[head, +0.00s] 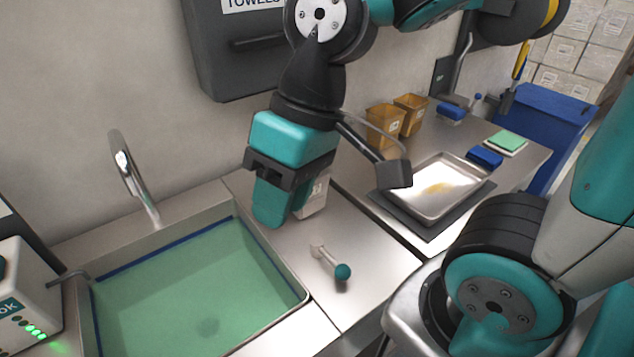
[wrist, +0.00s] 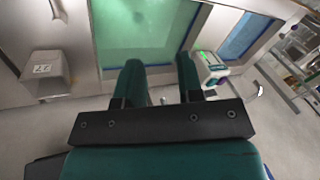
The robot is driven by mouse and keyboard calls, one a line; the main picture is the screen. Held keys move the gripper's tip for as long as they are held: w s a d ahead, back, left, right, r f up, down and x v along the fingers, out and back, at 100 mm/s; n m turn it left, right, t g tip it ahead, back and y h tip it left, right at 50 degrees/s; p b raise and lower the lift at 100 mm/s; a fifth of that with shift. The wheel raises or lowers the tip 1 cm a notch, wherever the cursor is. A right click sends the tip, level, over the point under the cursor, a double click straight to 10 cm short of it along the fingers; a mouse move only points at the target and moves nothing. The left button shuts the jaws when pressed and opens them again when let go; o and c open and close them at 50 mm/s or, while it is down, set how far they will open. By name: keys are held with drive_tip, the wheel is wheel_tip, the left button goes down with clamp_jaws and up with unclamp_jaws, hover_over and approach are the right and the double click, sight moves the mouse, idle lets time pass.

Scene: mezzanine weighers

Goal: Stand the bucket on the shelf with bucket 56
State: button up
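My gripper (head: 270,212) hangs fingers-down over the counter at the right edge of the sink. Its two teal fingers are apart with nothing held between them in the wrist view (wrist: 160,82). A pale grey container with a small label (head: 314,197) stands on the counter just behind my gripper, partly hidden by it. A grey container with a dark-marked label also shows at the left of the wrist view (wrist: 46,72); its number is too blurred to read surely. Two amber buckets with pale labels (head: 384,126) (head: 411,113) stand against the wall; their numbers are unreadable. No shelf is clearly visible.
A sink of green liquid (head: 205,290) lies left, with a tap (head: 135,175). A metal tray (head: 450,206) sits right. Blue blocks (head: 485,157) and a blue bin (head: 550,125) stand beyond. A towel dispenser (head: 225,75) hangs above.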

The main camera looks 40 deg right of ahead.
drive_tip(key=w+d+m, duration=0.6)
drive_tip(key=w+m, duration=0.2)
drive_tip(key=w, duration=0.1)
drive_tip(key=m+p, duration=0.3)
drive_tip(key=m, duration=1.2)
hover_over(314, 191)
drive_tip(key=d, duration=0.2)
wheel_tip(314, 191, down, 16)
drive_tip(key=shift+t, duration=0.4)
drive_tip(key=shift+p+x, duration=1.35)
drive_tip(key=shift+x, duration=1.45)
drive_tip(key=shift+s, duration=0.2)
clamp_jaws()
